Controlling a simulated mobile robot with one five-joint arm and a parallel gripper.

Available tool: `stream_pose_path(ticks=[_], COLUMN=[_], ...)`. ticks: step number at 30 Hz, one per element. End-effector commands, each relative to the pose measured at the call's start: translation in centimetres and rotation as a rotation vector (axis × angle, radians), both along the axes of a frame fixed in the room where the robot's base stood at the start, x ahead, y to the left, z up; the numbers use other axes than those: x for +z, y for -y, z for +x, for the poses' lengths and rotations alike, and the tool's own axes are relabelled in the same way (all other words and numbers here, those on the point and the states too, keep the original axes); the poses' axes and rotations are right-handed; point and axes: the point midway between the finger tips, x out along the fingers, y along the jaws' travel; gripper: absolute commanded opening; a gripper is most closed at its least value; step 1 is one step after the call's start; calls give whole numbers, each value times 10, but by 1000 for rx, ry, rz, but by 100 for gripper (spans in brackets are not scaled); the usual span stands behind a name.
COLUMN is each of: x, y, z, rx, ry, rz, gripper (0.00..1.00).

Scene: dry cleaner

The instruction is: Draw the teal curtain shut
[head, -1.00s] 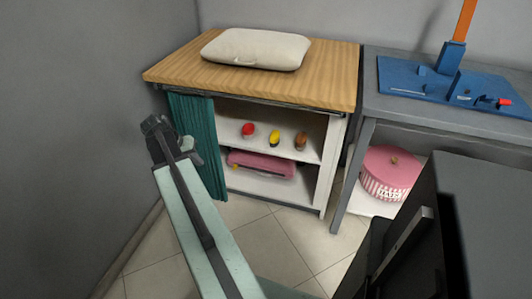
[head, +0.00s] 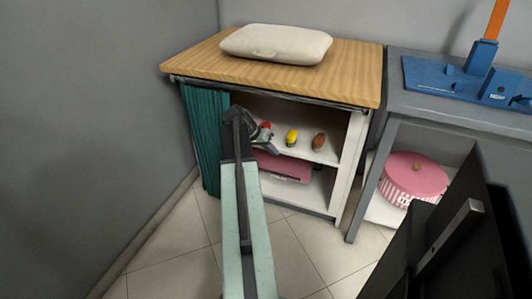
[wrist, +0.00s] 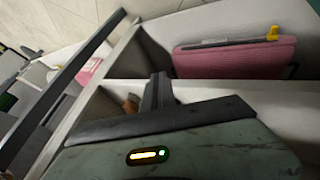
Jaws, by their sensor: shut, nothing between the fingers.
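The teal curtain (head: 205,135) hangs bunched at the left end of a rail under the wooden top of a cabinet (head: 345,165). The rest of the cabinet front is open. My gripper (head: 264,138) is in front of the opening, just right of the curtain's right edge, and hides part of the upper shelf. It is shut and empty. In the wrist view my gripper (wrist: 160,92) points at the shelves, with no curtain between its fingers. I cannot tell whether it touches the curtain.
A cushion (head: 277,43) lies on the top. A yellow item (head: 292,137) and a brown item (head: 319,142) stand on the upper shelf, a pink case (head: 290,168) below. A grey table on the right holds a blue press (head: 440,77), with a pink round box (head: 413,178) beneath. A grey wall stands left.

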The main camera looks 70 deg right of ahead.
Motion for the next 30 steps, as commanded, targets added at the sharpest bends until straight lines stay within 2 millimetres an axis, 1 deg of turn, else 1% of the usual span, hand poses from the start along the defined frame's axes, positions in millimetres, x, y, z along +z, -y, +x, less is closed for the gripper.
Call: stream_pose_path(ticks=[1,3,6,9,30], x=[-2,0,1,1,0], y=[0,0,1,1,2], z=[-10,-22,-32,-38,-39], rx=[-2,-2,0,1,1], ry=[0,0,0,0,1], rz=[0,0,1,0,0], gripper=[0,0,0,0,0])
